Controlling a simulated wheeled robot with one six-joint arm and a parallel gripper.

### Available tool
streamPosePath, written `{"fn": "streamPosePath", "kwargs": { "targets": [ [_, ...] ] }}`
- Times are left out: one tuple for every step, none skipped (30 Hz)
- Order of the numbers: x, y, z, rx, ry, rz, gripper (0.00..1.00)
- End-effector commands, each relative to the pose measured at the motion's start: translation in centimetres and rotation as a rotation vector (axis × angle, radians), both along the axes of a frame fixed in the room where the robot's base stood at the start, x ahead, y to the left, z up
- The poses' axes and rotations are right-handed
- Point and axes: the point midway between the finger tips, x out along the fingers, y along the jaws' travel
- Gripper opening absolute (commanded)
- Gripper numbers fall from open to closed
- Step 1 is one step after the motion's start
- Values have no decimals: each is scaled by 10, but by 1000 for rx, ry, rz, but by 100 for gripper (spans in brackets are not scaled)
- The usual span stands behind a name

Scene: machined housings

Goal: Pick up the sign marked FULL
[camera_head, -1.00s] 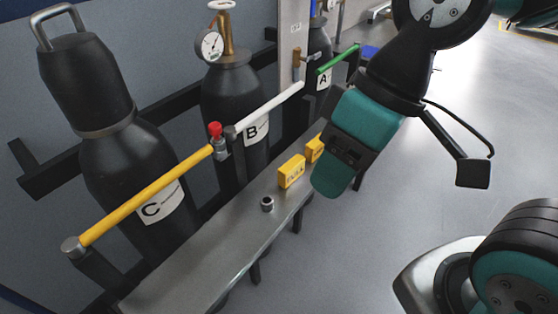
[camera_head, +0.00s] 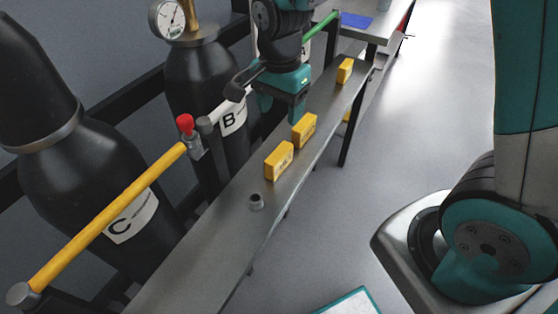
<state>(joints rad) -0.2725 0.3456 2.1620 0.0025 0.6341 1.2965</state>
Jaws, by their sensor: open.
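Yellow block-shaped signs stand on the narrow grey metal bench (camera_head: 215,225). The nearest sign (camera_head: 278,160) has dark lettering too small to read surely now; in the earlier view it appears to read FULL. A second yellow sign (camera_head: 304,130) stands just behind it, its lettering unclear. A third yellow sign (camera_head: 344,71) is farther along the bench. My gripper (camera_head: 281,108) is open and points down over the bench, just behind and left of the second sign. Nothing shows between its teal fingers. I cannot tell whether a fingertip touches the bench.
Black gas cylinders marked C (camera_head: 75,165) and B (camera_head: 205,90) stand left of the bench. A yellow bar (camera_head: 110,215), a red-topped fitting (camera_head: 186,125) and a white bar run beside it. Open floor lies to the right.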

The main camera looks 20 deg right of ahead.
Motion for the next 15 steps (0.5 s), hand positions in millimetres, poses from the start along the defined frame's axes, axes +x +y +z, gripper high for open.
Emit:
{"fn": "streamPosePath", "kwargs": {
  "targets": [
    [-1,0,-13,-1,6,1,62],
    [-1,0,-21,-2,7,1,62],
    [-2,-1,-30,-1,8,1,62],
    [-2,-1,-37,-2,8,1,62],
    [-2,-1,-44,-1,8,1,62],
    [-2,-1,-53,-1,7,2,62],
    [-2,-1,-60,-1,8,2,62],
    [-1,-1,-66,0,6,2,62],
    [-1,-1,-73,0,6,2,62],
    [-2,-1,-78,0,6,3,62],
    [-1,-1,-83,0,5,3,62],
    [-1,-1,-88,1,4,3,62],
    [-1,-1,-91,1,4,3,62],
    [-1,-1,-94,1,3,3,62],
    [-1,-1,-96,1,2,3,62]
  ]
}}
